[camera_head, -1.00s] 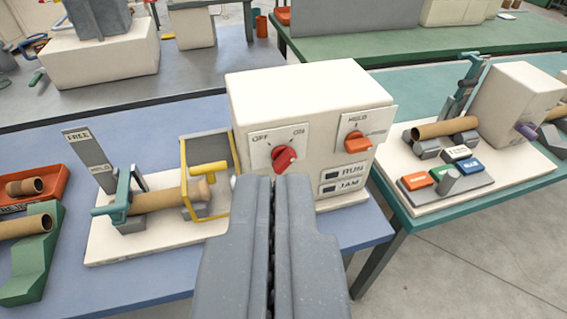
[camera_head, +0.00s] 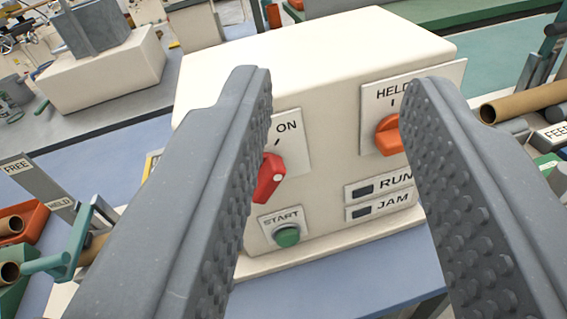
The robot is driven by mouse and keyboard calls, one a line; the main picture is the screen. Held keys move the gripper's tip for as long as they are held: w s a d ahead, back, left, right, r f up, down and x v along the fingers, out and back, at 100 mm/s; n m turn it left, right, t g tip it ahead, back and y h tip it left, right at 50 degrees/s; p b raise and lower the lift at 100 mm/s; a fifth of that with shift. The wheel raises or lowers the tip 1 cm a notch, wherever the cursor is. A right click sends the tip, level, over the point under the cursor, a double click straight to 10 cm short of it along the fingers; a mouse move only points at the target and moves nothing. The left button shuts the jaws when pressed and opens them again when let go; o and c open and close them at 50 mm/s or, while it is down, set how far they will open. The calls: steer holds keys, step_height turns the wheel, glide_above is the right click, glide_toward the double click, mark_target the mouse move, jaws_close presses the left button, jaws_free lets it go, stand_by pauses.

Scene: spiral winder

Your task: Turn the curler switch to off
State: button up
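The red switch knob (camera_head: 268,178) sits on a white plate on the front of a cream box (camera_head: 310,60). ON shows at the plate's upper right; the OFF side is hidden behind my left finger. The knob is tilted, its upper end leaning right toward the ON mark. My gripper (camera_head: 334,84) is wide open and empty in front of the box. Its left finger overlaps the red knob's left edge in the picture; I cannot tell whether they touch. The knob is just inside that finger, not gripped.
An orange knob (camera_head: 389,136) on a HELD plate is partly behind my right finger. A green START button (camera_head: 287,236) sits below the red knob. RUN and JAM panels (camera_head: 378,208) are right of it. A teal lever (camera_head: 72,240) stands at left.

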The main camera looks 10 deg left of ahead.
step_height(320, 180, down, 8)
steer(key=w+y+p, duration=0.1)
steer(key=y+p, duration=0.2)
steer(key=m+y+p, duration=0.2)
steer(key=y+p, duration=0.1)
glide_toward(273, 186)
steer(key=b+x, duration=0.2)
steer(key=x, duration=0.7)
steer(key=shift+w, duration=0.2)
jaws_close()
